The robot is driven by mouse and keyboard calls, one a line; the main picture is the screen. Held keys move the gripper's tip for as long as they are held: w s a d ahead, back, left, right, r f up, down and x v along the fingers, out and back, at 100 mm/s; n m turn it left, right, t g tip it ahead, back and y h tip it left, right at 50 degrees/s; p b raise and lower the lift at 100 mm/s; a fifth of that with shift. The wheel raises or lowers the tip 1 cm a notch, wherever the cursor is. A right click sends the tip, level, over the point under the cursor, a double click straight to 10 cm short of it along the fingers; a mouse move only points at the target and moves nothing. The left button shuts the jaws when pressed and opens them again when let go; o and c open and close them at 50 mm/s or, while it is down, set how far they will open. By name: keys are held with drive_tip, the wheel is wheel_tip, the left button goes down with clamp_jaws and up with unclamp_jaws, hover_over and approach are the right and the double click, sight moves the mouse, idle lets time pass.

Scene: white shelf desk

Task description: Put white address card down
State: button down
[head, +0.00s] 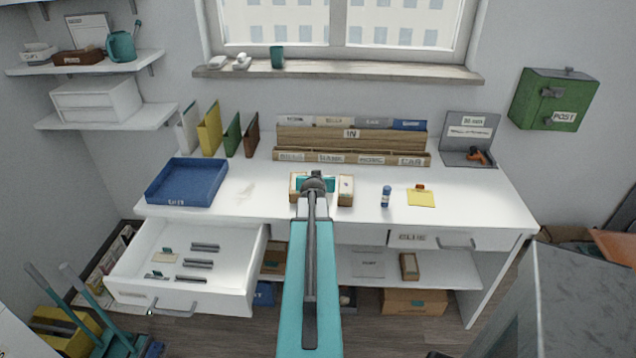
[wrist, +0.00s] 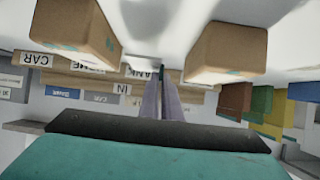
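My gripper (wrist: 164,100) shows in the wrist view as two grey fingers lying close together. I cannot make out a white address card between them; a thin card seen edge-on could be hidden there. In the head view my gripper's tips are hidden behind my wrist and arm, over the middle of the desk (head: 455,205). Two small cardboard boxes stand there, a left one (head: 294,187) and a right one (head: 345,190), on either side of my wrist. The wrist view, which looks upside down, shows both boxes, at left (wrist: 75,28) and right (wrist: 226,52), apart from the fingers.
A labelled wooden sorter (head: 350,145) stands along the back. A blue tray (head: 187,183) is at left, above an open drawer (head: 190,262) with cards and grey holders. A glue stick (head: 386,197) and yellow notes (head: 421,198) lie right. A green post box (head: 553,99) hangs on the wall.

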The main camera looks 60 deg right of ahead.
drive_tip(key=shift+d, duration=0.35)
drive_tip(key=f, duration=0.3)
drive_tip(key=shift+s+d, duration=0.15)
drive_tip(key=shift+d, duration=0.05)
drive_tip(key=shift+f, duration=0.3)
drive_tip(key=shift+w+a, duration=0.2)
drive_tip(key=shift+w, duration=0.1)
drive_tip(key=shift+f+b, duration=0.2)
drive_tip(key=shift+b, duration=0.2)
drive_tip(key=c, duration=2)
unclamp_jaws()
drive_tip(key=shift+r+p, duration=0.3)
drive_tip(key=shift+p, duration=0.05)
